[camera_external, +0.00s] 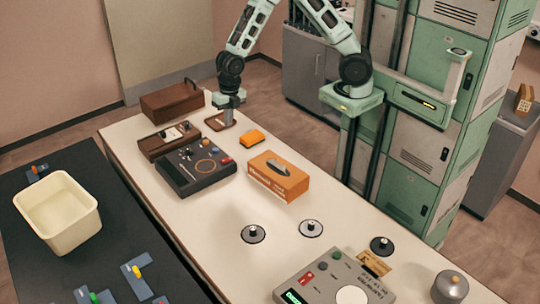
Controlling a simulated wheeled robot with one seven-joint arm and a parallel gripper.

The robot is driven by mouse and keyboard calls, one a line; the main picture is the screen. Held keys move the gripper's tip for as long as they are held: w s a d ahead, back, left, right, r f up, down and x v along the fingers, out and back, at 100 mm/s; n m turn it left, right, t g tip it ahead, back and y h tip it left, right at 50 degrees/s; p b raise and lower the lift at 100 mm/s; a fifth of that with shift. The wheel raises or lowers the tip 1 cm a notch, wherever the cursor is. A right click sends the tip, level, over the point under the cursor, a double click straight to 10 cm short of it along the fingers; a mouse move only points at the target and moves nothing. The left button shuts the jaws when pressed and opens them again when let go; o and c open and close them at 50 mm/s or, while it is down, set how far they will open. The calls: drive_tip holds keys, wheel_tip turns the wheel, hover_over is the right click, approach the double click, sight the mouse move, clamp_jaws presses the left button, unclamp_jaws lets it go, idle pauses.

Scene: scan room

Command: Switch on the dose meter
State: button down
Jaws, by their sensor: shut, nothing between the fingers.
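No label that I can read says which device is the dose meter. A brown box with a pale dial panel (168,140) stands at the table's left edge. A dark console (195,168) with knobs and a red button is just in front of it. A grey console (335,282) with a lit green display and red and green buttons is at the near end, cut off by the frame. My gripper (228,121) points down, shut and empty, over a small flat brown item (217,121), to the right of the brown box; whether it touches is unclear. Its fingertips are small here.
An orange box (278,177) and an orange block (252,138) lie on the pale table (215,235). A brown case (172,103) is at the far end. A cream bin (60,215) stands on the dark bench.

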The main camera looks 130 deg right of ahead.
sight(223, 160)
drive_tip(key=w+b, duration=0.1)
drive_tip(key=b, duration=0.4)
drive_tip(key=shift+w+a+b, duration=0.1)
drive_tip(key=shift+w+b, duration=0.1)
drive_tip(key=shift+b, duration=0.1)
drive_tip(key=f, duration=0.4)
drive_tip(key=w+f, duration=0.1)
drive_tip(key=f, duration=0.4)
drive_tip(key=w+f+p, duration=0.1)
drive_tip(key=f, duration=0.4)
